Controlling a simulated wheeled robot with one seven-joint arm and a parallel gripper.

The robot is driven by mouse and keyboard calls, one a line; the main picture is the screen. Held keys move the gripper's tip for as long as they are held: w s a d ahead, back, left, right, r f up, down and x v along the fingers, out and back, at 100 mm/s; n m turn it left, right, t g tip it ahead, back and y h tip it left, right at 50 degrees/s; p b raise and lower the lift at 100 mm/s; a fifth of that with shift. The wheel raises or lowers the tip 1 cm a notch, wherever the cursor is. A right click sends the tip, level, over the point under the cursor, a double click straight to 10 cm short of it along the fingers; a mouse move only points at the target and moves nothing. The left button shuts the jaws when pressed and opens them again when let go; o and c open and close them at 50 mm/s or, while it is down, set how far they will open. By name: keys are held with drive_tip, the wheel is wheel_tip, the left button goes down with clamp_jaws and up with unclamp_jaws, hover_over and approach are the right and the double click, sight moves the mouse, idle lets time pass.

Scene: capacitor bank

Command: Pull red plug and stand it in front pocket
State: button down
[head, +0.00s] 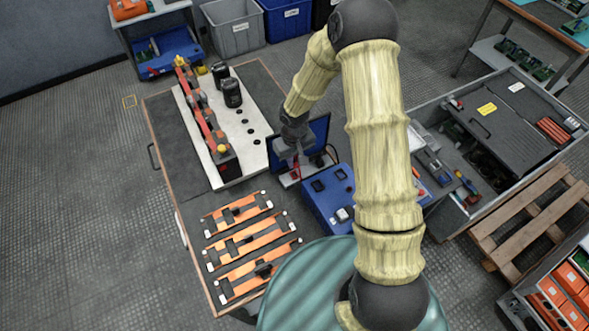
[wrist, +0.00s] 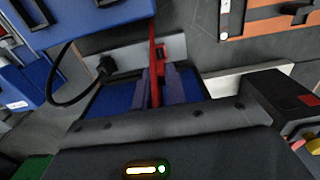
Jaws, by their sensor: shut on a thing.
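My gripper (head: 287,152) is lowered beside the blue instrument case (head: 329,200), in front of its raised blue-edged lid (head: 319,130). In the wrist view its two fingers (wrist: 159,92) are closed on the red plug (wrist: 157,62), with a thin red upright part or lead above it. A little red shows below the gripper in the head view (head: 293,174). A grey strip (wrist: 130,47) lies behind the red plug, with a black plug and cable (wrist: 104,68) at its left. Whether the red plug is seated or free cannot be told. I cannot make out the front pocket.
A white board (head: 253,158) with capacitors and an orange busbar stands on the workbench (head: 165,135). Several orange bar assemblies (head: 250,240) lie at the front left. A tool chest (head: 480,140) stands at the right. Bench surface left of the board is bare.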

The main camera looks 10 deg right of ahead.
drive_tip(key=shift+r+p, duration=0.3)
drive_tip(key=shift+r, duration=0.25)
drive_tip(key=shift+r+p, duration=1)
drive_tip(key=shift+r, duration=0.25)
drive_tip(key=b, duration=0.3)
hover_over(318, 187)
drive_tip(key=shift+w, duration=0.1)
idle(1.2)
drive_tip(key=shift+f, duration=0.2)
drive_tip(key=shift+f+b, duration=0.6)
drive_tip(key=shift+f, duration=0.1)
drive_tip(key=shift+f+b, duration=0.35)
drive_tip(key=shift+f, duration=0.1)
